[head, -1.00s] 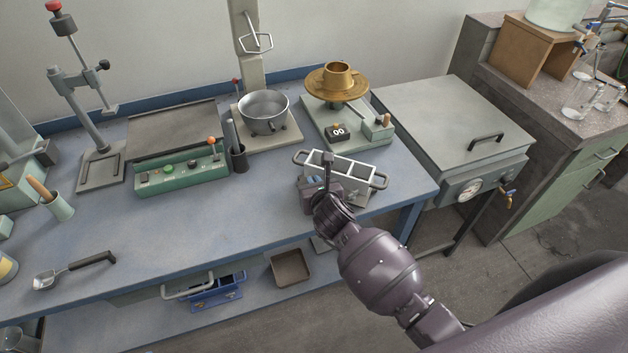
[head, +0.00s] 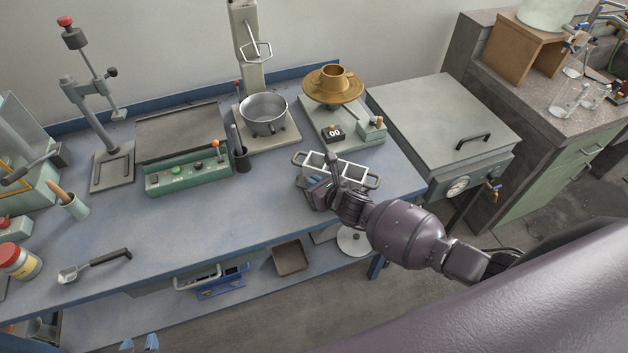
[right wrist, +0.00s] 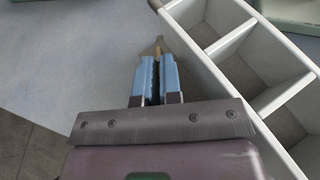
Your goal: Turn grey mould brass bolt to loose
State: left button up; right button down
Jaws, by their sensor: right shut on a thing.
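The grey mould (head: 352,171) is an open box with several compartments and a loop handle at each end. It sits near the bench's front right edge. In the right wrist view the mould (right wrist: 232,42) lies to the right of my fingers. My right gripper (head: 319,185) is at the mould's left end, partly hidden by its wrist. In the wrist view the blue fingers of the right gripper (right wrist: 158,66) are closed on the brass bolt (right wrist: 158,49), of which only a small tip shows. My left gripper (head: 140,343) shows only as two blue fingertips, apart and empty, at the bottom edge.
A scale with a brass bowl (head: 334,88) stands behind the mould. A steel pan (head: 263,114) and a green control box (head: 188,173) are further left. A scoop (head: 95,265) lies at front left. The bench middle (head: 190,225) is clear. A lidded grey box (head: 440,115) is right.

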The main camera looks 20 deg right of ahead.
pick_arm(q)
jog(key=shift+w+r, duration=0.1)
jog(key=shift+r, duration=0.05)
pick_arm(e)
jog(key=shift+s+f, duration=0.1)
jog(key=shift+f, duration=0.05)
jog(key=c, duration=1.3)
grip_release()
pick_arm(q)
jog(key=shift+w+r, duration=0.15)
